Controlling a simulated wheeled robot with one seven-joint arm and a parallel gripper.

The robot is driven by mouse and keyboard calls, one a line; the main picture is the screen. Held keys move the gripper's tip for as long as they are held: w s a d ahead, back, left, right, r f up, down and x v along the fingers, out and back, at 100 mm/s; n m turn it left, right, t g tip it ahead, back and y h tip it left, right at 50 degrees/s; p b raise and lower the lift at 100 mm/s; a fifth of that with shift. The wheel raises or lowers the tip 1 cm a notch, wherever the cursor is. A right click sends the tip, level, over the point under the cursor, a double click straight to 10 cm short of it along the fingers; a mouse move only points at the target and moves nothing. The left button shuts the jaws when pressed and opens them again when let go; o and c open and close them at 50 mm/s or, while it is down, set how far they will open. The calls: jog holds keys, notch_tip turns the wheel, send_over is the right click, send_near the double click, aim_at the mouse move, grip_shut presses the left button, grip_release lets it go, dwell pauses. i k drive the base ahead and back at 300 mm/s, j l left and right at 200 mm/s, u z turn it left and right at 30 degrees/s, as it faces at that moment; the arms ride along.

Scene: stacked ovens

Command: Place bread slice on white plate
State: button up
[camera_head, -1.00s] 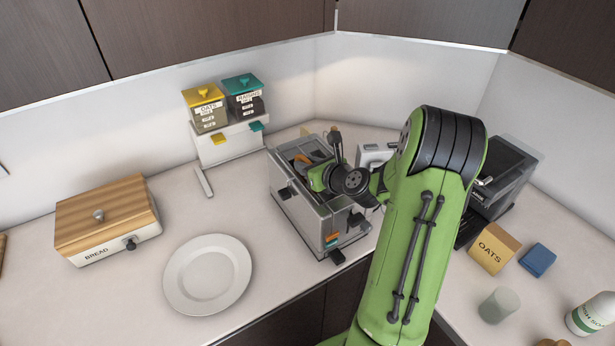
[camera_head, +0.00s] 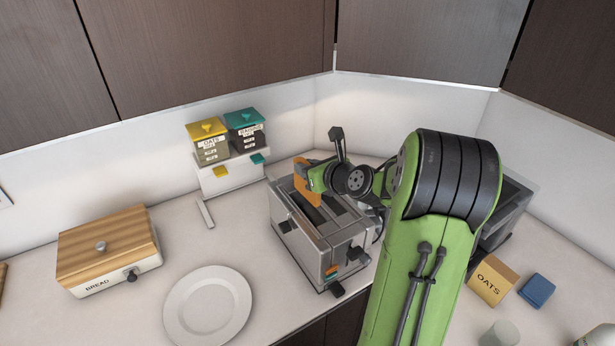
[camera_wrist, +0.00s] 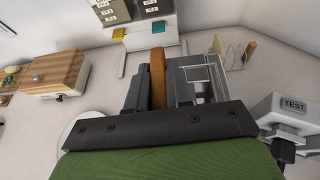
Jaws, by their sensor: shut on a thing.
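The bread slice (camera_head: 306,184) is orange-brown and stands upright just above the toaster's left slot in the head view. My gripper (camera_head: 311,183) is shut on it; the arm hides part of the grip. In the wrist view the slice (camera_wrist: 158,78) shows edge-on between my dark fingers (camera_wrist: 158,92). The silver toaster (camera_head: 318,240) is below the slice, with its slots facing up.
A wooden-lidded bread box (camera_head: 108,250) stands left of the plate. The oats and raisins dispensers (camera_head: 228,155) stand behind the toaster on a white stand. An oats box (camera_head: 491,281) and blue block (camera_head: 537,290) lie to the right.

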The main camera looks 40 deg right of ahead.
aim_at(206, 316)
jog(key=k, duration=1)
